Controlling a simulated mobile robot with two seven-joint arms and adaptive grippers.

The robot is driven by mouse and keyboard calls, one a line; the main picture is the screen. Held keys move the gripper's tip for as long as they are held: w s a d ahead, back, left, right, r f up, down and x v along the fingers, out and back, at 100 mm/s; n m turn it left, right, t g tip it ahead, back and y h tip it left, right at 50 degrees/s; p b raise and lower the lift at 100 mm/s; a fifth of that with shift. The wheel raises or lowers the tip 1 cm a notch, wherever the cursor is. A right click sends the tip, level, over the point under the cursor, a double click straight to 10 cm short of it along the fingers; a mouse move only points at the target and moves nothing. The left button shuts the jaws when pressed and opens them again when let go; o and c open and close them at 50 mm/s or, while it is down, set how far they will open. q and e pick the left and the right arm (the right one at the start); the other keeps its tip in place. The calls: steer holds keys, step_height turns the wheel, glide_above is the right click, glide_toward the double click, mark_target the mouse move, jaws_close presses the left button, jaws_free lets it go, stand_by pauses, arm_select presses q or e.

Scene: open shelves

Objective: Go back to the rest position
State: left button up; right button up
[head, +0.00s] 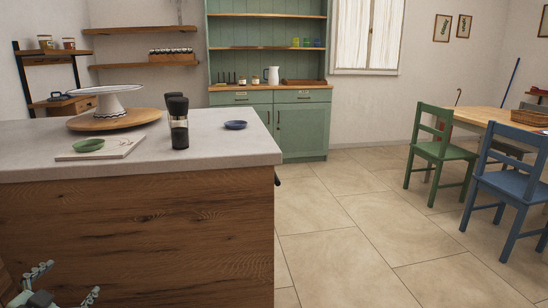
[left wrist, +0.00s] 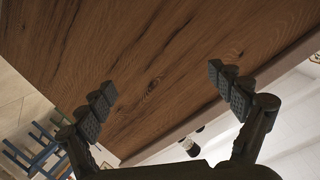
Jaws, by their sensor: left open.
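My left gripper (head: 66,284) shows at the bottom left of the head view, low beside the wooden side of the kitchen island (head: 150,240). In the left wrist view the same gripper (left wrist: 164,88) has its two dark padded fingers spread wide with nothing between them. The island's wood panel (left wrist: 160,50) fills most of that view behind the fingers. How far the fingertips are from the panel is hard to tell. My right gripper is in neither view.
Open tiled floor (head: 340,240) lies to the right, with a green chair (head: 440,150) and a blue chair (head: 510,190) beyond.

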arm_select(q)
steer(key=s+d+f+n+g+y, duration=0.1)
steer(key=s+f+g, duration=0.15)
steer(key=f, duration=0.35)
steer(key=s+d+f+n+g+y, duration=0.1)
steer(key=s+f+n, duration=0.1)
steer(key=s+f, duration=0.3)
steer(key=s+d+f+g+h, duration=0.3)
steer(key=s+d+f+g, duration=0.5)
steer(key=s+d+f, duration=0.7)
steer(key=d+f, duration=0.3)
steer(key=d, duration=0.1)
steer(key=shift+s+f+n, duration=0.25)
steer(key=shift+s+n, duration=0.15)
